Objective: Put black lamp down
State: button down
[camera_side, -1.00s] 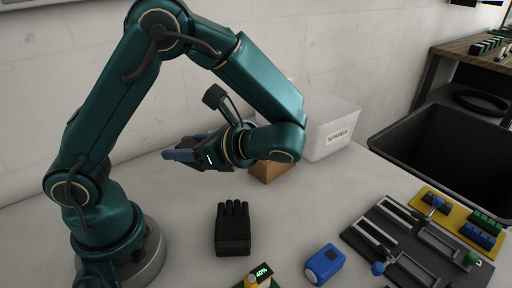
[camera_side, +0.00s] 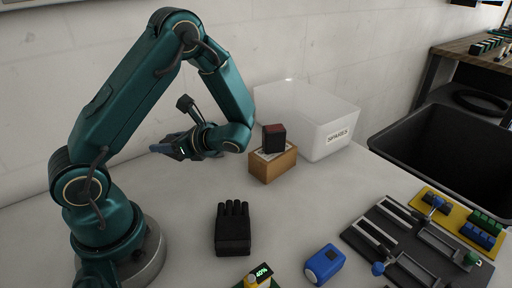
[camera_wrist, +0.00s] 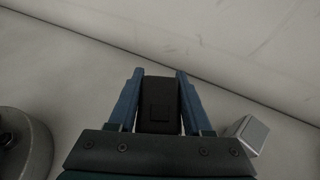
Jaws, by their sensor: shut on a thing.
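My gripper (camera_wrist: 160,82) has blue fingers and is shut on a black, blocky thing, the black lamp (camera_wrist: 160,105), in the wrist view. The lamp fills the space between the fingers, with a small raised square on its near face. In the side view my gripper (camera_side: 166,147) is at the left, pointing left toward the wall, above the pale table (camera_side: 160,190). The lamp is mostly hidden there behind the fingers and wrist. I cannot tell the gap between lamp and table.
A dark block with a reddish top (camera_side: 274,139) sits on a brown box (camera_side: 273,167), before a white SPARES bin (camera_side: 330,125). A black glove (camera_side: 233,230) and a blue item (camera_side: 324,264) lie in front. A pale small box (camera_wrist: 250,134) shows in the wrist view.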

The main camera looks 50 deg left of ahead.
send_over(164, 158)
jog(key=shift+s, duration=0.1)
jog(key=shift+d+f, duration=0.2)
jog(key=shift+f, duration=1.05)
jog(key=shift+a+f, duration=0.15)
jog(key=shift+f, duration=2.1)
jog(key=shift+f, duration=0.1)
jog(key=shift+c, duration=1.6)
grip_release()
